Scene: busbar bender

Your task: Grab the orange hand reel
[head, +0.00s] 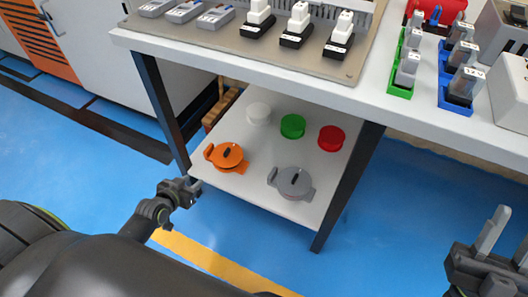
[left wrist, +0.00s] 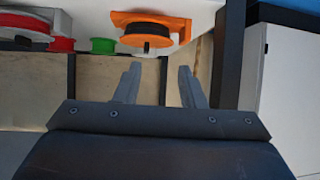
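The orange hand reel (head: 227,157) lies on the white lower shelf of the table, near its left front edge. It has a dark slot in its middle and a tab at its left. In the left wrist view the orange hand reel (left wrist: 150,22) is at the top, beyond the fingertips. My left gripper (head: 190,188) is just outside the shelf, in front of and left of the reel, not touching it. In the left wrist view the left gripper (left wrist: 158,75) is open and empty. My right gripper (head: 507,236) is open and empty at the lower right.
A grey hand reel (head: 292,183) lies to the right on the same shelf (head: 240,190). White (head: 258,113), green (head: 293,126) and red (head: 331,138) spools stand behind. Dark table legs (head: 160,110) flank the shelf, with the tabletop (head: 230,55) above. The blue floor in front is clear.

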